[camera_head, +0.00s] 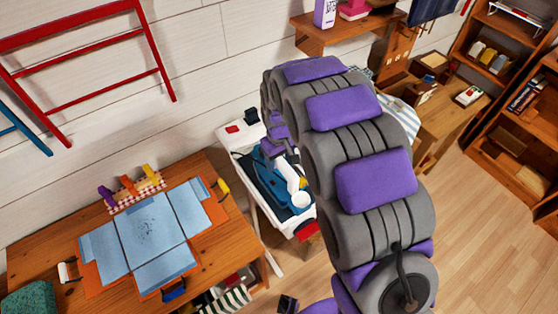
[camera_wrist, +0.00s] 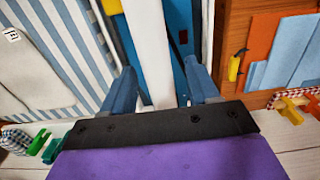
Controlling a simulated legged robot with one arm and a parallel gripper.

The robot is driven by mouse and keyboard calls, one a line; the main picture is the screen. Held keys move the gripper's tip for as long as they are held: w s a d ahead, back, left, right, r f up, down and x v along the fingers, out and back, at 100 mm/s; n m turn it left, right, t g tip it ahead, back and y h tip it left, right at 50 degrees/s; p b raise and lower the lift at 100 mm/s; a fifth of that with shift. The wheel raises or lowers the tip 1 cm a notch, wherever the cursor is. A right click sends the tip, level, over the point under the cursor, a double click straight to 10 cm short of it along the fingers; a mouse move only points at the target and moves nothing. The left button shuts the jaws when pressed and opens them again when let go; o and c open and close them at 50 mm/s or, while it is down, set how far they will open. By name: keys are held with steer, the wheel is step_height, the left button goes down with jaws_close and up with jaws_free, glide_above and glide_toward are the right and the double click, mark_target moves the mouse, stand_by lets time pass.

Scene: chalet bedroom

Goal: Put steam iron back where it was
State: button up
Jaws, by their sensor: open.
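A blue-and-white thing that looks like the steam iron (camera_head: 291,183) lies on the dark blue top of a narrow white stand (camera_head: 262,203), partly hidden by my arm. In the wrist view, my gripper (camera_wrist: 160,70) is open, with its two blue-grey fingers apart. A white bar (camera_wrist: 150,45), probably part of the iron, runs between the fingers over a blue surface. I cannot tell whether either finger touches it.
A wooden table (camera_head: 225,222) with a blue-and-orange folder (camera_head: 150,228) and several coloured pegs stands left of the stand. A red rack (camera_head: 85,45) is on the wall. A wooden desk (camera_head: 440,125) and shelves (camera_head: 520,130) are at right. Floor (camera_head: 470,220) is clear at right.

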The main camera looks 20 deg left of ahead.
step_height(320, 180, up, 11)
steer(key=p, duration=0.1)
steer(key=shift+p, duration=0.4)
steer(key=shift+d, duration=0.1)
steer(key=s+d+r+m, duration=0.2)
steer(key=s+d+r, duration=0.3)
steer(key=d, duration=0.4)
steer(key=s+d+r+m, duration=0.3)
steer(key=s+d, duration=0.3)
steer(key=d, duration=0.4)
steer(key=s+d+m+g, duration=0.1)
steer(key=s+d, duration=0.3)
steer(key=s, duration=0.6)
steer(key=s+d+m, duration=0.3)
steer(key=s+d, duration=0.2)
steer(key=s, duration=0.5)
steer(key=shift+s+d+f+m+g, duration=0.15)
steer(key=shift+s+f+m+g, duration=0.1)
steer(key=shift+m+g, duration=0.15)
